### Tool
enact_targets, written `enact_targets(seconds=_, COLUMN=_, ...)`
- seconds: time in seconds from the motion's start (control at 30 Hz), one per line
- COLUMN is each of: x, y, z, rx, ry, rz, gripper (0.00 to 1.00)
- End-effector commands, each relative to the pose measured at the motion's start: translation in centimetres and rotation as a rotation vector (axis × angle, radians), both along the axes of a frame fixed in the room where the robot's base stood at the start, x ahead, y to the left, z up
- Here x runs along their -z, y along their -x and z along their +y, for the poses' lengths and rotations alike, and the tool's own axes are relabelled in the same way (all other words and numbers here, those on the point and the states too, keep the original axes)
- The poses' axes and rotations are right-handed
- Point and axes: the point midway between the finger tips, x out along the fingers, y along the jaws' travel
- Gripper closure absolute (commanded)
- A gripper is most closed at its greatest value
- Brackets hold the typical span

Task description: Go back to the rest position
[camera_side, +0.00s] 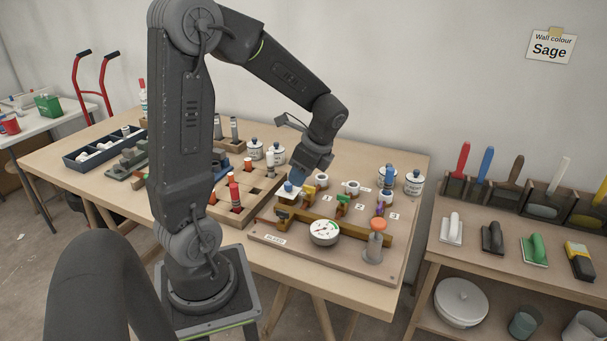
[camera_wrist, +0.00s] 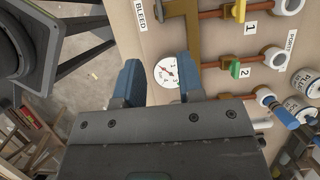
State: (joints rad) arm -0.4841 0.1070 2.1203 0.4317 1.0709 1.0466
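My gripper (camera_side: 297,182) is at the end of the bent arm, over the left part of a wooden panel board (camera_side: 335,258) on the workbench. In the wrist view its two blue fingers (camera_wrist: 160,84) stand apart. A white gauge dial (camera_wrist: 165,73) shows beyond the gap, and I see nothing held between the fingers. The gauge also shows in the side view (camera_side: 324,232), at the front of the board. The board bears yellow (camera_side: 309,194), green (camera_side: 342,204) and purple (camera_side: 380,208) handles on pipes. How high the fingertips are above the board is hard to tell.
An orange-topped post (camera_side: 377,240) stands at the board's front right. White jars (camera_side: 414,182) stand behind. A wooden rack (camera_side: 244,212) with red and white pegs is left of the board. A shelf with floats (camera_side: 493,237) is at right. The space above the bench is open.

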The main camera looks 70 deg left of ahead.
Motion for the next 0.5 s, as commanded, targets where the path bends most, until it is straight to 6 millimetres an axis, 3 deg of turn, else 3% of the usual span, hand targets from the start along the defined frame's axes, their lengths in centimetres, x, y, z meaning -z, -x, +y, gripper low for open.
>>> enact_targets(seconds=0.17, x=-0.1, y=0.0, z=-0.1, rx=-0.003, ry=-0.002, rz=-0.006, gripper=0.65)
enact_targets(seconds=0.27, x=-0.9, y=-0.2, z=-1.3, rx=-0.030, ry=-0.012, rz=-0.055, gripper=0.65)
enact_targets(seconds=0.37, x=-2.6, y=-0.3, z=-3.8, rx=-0.102, ry=-0.023, rz=-0.170, gripper=0.65)
enact_targets(seconds=0.5, x=-5.6, y=0.2, z=-9.1, rx=-0.261, ry=0.003, rz=-0.402, gripper=0.65)
